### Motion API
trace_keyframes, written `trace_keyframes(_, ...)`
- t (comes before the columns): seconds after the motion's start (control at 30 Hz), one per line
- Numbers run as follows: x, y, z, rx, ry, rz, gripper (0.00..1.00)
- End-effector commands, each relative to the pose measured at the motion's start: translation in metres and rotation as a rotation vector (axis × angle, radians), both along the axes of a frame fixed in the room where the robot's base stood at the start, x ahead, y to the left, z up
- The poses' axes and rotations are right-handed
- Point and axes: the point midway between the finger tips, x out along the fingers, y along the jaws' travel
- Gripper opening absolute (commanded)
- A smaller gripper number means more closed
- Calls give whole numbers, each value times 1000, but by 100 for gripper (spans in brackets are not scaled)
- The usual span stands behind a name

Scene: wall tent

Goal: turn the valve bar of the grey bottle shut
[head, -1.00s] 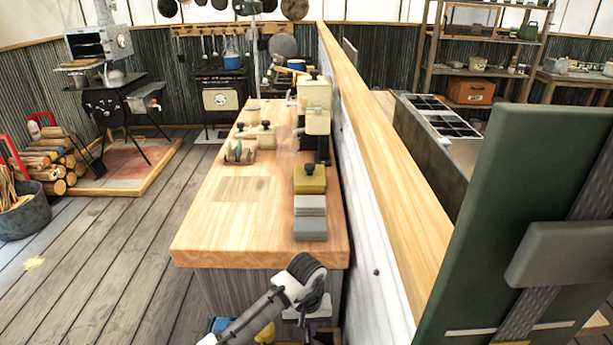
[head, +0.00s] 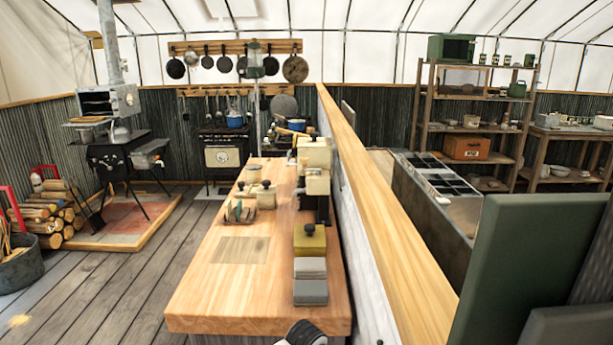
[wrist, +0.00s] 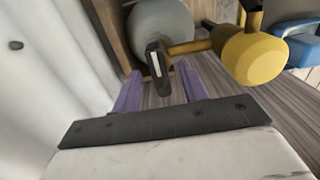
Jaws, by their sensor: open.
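In the wrist view, a grey rounded bottle (wrist: 160,22) stands at the top middle, only partly in view. A brass fitting (wrist: 190,47) runs from beside it to a large yellow rounded part (wrist: 254,60) at the right. A short dark bar with a white stripe, which looks like the valve bar (wrist: 155,62), sits at the fitting's left end. My gripper (wrist: 159,82) is open, its two purple fingers pointing toward the bar. The bar shows between and just beyond the fingertips; I cannot tell whether they touch. The head view does not show the bottle or my gripper.
A pale wall (wrist: 45,70) runs close along the left of the wrist view. A blue object (wrist: 295,30) is at upper right. In the head view, a wooden counter (head: 225,290) stands ahead beside a low partition (head: 375,215); open plank floor (head: 130,260) lies left.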

Motion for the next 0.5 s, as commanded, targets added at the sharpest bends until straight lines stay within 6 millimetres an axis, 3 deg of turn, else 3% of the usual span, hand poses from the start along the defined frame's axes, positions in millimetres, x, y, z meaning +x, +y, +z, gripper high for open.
trace_keyframes(0.27, 0, 0, 1, 0, 0, 0, 43)
trace_keyframes(0.5, 0, 0, 25, -2, -1, 1, 43)
